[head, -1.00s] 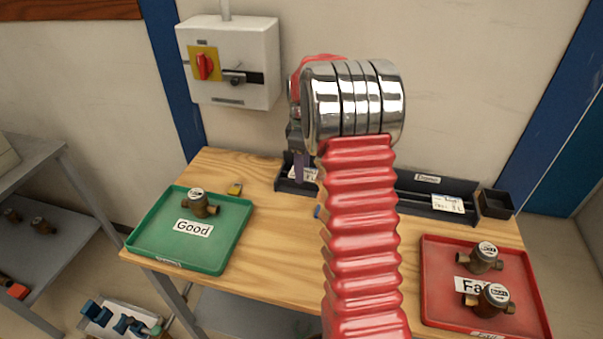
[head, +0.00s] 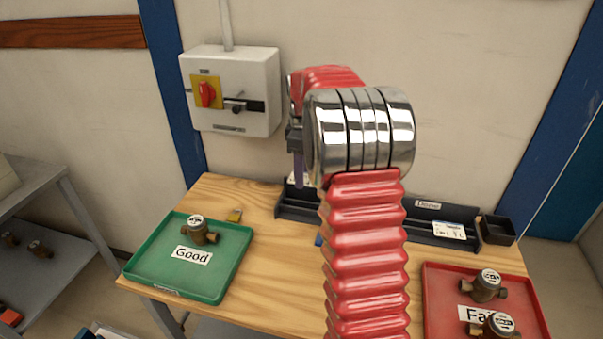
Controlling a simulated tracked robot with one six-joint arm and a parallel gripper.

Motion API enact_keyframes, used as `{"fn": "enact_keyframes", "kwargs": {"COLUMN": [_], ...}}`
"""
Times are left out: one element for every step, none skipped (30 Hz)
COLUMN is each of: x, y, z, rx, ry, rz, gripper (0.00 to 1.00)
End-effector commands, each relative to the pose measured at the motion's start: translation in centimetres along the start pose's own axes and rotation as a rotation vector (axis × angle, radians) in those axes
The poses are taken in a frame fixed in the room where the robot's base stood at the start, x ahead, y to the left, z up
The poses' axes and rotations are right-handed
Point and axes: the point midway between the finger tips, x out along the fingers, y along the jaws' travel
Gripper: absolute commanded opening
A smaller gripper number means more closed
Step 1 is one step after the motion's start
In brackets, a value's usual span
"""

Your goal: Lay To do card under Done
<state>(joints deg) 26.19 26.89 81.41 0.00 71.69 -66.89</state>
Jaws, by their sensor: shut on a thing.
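My gripper (head: 297,165) hangs at the left of my wrist, over the left end of the dark rack (head: 292,210). It is seen from behind, with one purple finger showing. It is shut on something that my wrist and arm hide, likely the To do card. A white label (head: 291,180), mostly covered by the finger, shows at the rack's left end; no card shows in the rack's visible left part. The Done label (head: 428,204) is on the rack's right part. A white card (head: 449,230) lies below it, toward the right end.
A green Good tray (head: 150,272) with one meter (head: 198,231) stands left. A red Fail tray (head: 440,285) with two meters stands right. A small black bin (head: 497,230) adjoins the rack's right end. A switch box (head: 232,90) is on the wall. My arm covers the table's middle.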

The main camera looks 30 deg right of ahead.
Motion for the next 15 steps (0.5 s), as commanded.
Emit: {"fn": "enact_keyframes", "kwargs": {"x": [0.01,0.01,0.01,0.01,0.02,0.02,0.02,0.02,0.02,0.02,0.02,0.02,0.02,0.01,-0.02], "y": [0.0,0.0,0.0,0.0,0.0,0.0,-0.01,-0.01,-0.01,0.0,0.01,0.06,0.12,0.21,0.37], "z": [0.0,0.0,0.0,0.0,0.0,0.0,0.0,0.0,0.0,0.01,0.04,0.15,0.29,0.5,0.9], "rx": [0.0,0.0,0.0,0.0,0.0,0.0,0.0,0.0,0.0,0.0,0.001,0.003,0.005,0.009,0.016], "ry": [0.0,0.0,0.0,0.0,0.0,0.0,0.0,0.0,0.0,0.0,0.0,0.0,0.0,0.0,0.0], "rz": [0.0,0.0,0.0,0.0,0.0,0.0,0.0,0.0,0.0,0.0,0.0,0.0,0.0,0.0,0.001], "gripper": [0.25,0.25,0.25,0.25,0.25,0.25,0.25,0.25,0.25,0.25,0.25,0.25,0.25,0.25,0.25]}}
